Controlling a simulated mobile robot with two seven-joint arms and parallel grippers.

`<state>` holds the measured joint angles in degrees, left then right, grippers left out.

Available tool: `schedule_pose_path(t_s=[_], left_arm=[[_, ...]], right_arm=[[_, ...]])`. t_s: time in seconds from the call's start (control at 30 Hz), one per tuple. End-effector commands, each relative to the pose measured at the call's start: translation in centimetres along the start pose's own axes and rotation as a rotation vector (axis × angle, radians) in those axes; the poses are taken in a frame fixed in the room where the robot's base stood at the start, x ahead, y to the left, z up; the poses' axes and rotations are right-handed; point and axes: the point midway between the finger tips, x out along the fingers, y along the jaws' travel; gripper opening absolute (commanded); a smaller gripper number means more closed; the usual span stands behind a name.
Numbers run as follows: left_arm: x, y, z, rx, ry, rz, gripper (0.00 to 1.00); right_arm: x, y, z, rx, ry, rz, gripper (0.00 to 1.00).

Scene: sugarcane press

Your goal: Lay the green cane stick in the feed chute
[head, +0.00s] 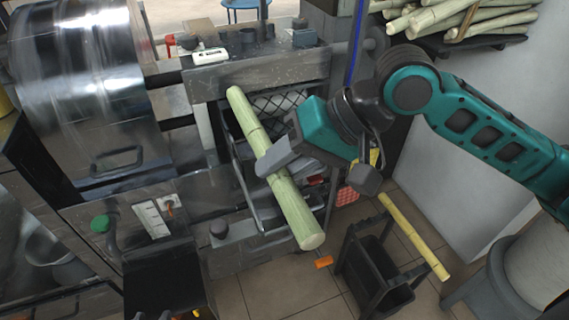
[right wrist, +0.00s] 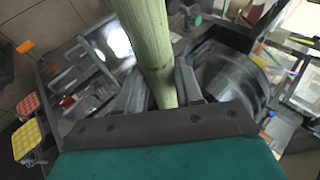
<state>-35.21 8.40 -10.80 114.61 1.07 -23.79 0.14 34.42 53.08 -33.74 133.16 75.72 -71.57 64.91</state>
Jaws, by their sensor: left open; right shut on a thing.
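The green cane stick (head: 247,118) is pale green and thick, and slants from upper left to lower right in the head view. My right gripper (head: 272,165) is shut on it around its middle. In the right wrist view the cane (right wrist: 150,45) runs up from between the grey fingers (right wrist: 160,90). A metal-framed opening (head: 240,175) of the press, which looks like the feed chute, lies behind the cane and is partly hidden by it. I cannot tell whether the cane touches it. My left gripper is not in view.
A steel drum (head: 75,85) stands at the left. A black stand (head: 375,270) and a yellow stick (head: 415,237) are at the lower right. Several cane sticks (head: 455,18) lie on a shelf at the upper right. A grey ledge (head: 260,75) is above the opening.

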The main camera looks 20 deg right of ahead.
Motion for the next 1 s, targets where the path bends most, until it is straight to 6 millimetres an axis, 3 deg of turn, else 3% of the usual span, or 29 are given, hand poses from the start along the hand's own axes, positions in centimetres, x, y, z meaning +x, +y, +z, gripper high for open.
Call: schedule_pose_path(t_s=[0.03, 0.27, 0.43, 0.93, 0.97, 1.0], left_arm=[[0.8, 0.2, 0.7, -0.002, 0.004, 0.007, 0.43], [2.3, 1.3, 1.4, -0.002, 0.017, 0.035, 0.43], [2.1, 1.2, 0.0, 0.003, 0.036, 0.036, 0.43], [2.1, 1.0, 0.6, 0.003, 0.027, 0.032, 0.43], [2.1, 1.1, 0.7, 0.002, 0.026, 0.032, 0.43], [2.1, 1.1, 0.7, 0.002, 0.025, 0.032, 0.43]], right_arm=[[0.9, 0.8, 0.2, -0.003, 0.003, -0.003, 0.05], [2.5, 2.2, 0.7, -0.004, 0.004, -0.003, 0.05], [3.0, 2.6, 0.9, -0.001, 0.001, -0.001, 0.05], [3.6, 3.1, 1.1, -0.003, 0.002, -0.001, 0.05], [3.6, 3.1, 1.1, -0.003, 0.002, -0.001, 0.36], [3.6, 3.1, 1.1, -0.003, 0.002, -0.001, 0.4]])
